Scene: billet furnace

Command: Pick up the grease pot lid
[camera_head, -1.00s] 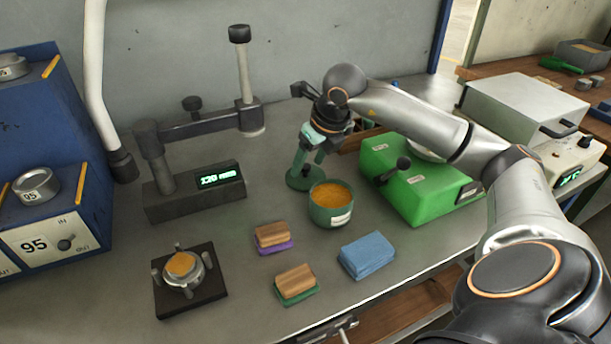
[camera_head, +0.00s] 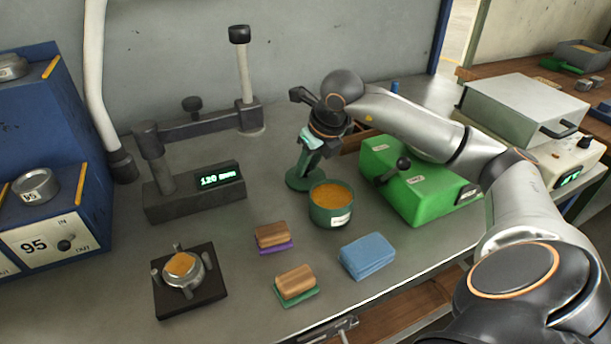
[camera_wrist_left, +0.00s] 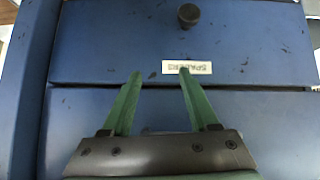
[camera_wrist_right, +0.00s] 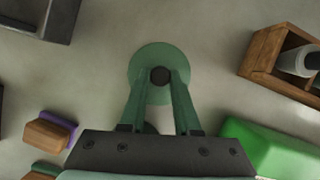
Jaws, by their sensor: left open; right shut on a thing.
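The grease pot lid (camera_head: 304,181) is a flat green disc behind the open grease pot (camera_head: 331,204). It also shows in the right wrist view (camera_wrist_right: 152,57), with a dark round knob at its middle. My right gripper (camera_head: 305,170) points down over the lid and is shut on its knob. The lid looks level, at or very near the bench top; I cannot tell if it touches. The green pot is full of orange grease and has a white label. My left gripper (camera_wrist_left: 155,75) is open and empty, in front of a blue drawer front (camera_wrist_left: 120,45).
A green box with a lever (camera_head: 415,185) stands right of the pot. Two brushes (camera_head: 296,282) and folded blue cloths (camera_head: 367,256) lie in front. A gauge with a lit display (camera_head: 195,192) stands left. A wooden box (camera_wrist_right: 275,60) is near the right gripper.

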